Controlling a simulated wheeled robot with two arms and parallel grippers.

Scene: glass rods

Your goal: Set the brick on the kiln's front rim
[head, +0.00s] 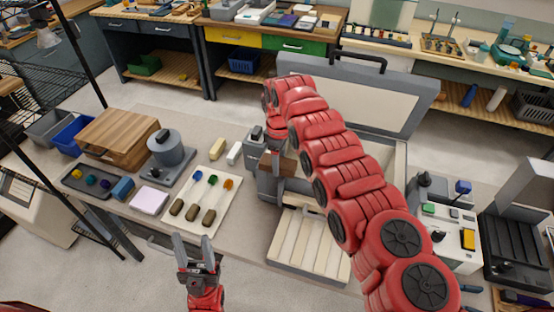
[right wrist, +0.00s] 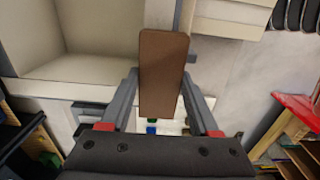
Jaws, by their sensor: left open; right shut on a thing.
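The brown brick (right wrist: 163,75) is between the fingers of my right gripper (right wrist: 162,108) in the right wrist view. In the head view the brick (head: 284,164) shows beside the kiln's left side, partly hidden by my gripper and arm. The kiln (head: 398,165) is a grey box with its cream-lined lid (head: 350,100) raised; my right arm covers much of its opening and front rim. Its pale chamber (right wrist: 85,85) shows left of the brick in the wrist view. I cannot tell whether the brick touches the rim. My left gripper (head: 194,250) is open and empty before the table.
A slatted cream panel (head: 308,245) lies in front of the kiln. A white board (head: 217,205) with colored glass rods, a grey round device (head: 168,150) and a wooden box (head: 118,135) stand left. A control unit (head: 450,235) stands right.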

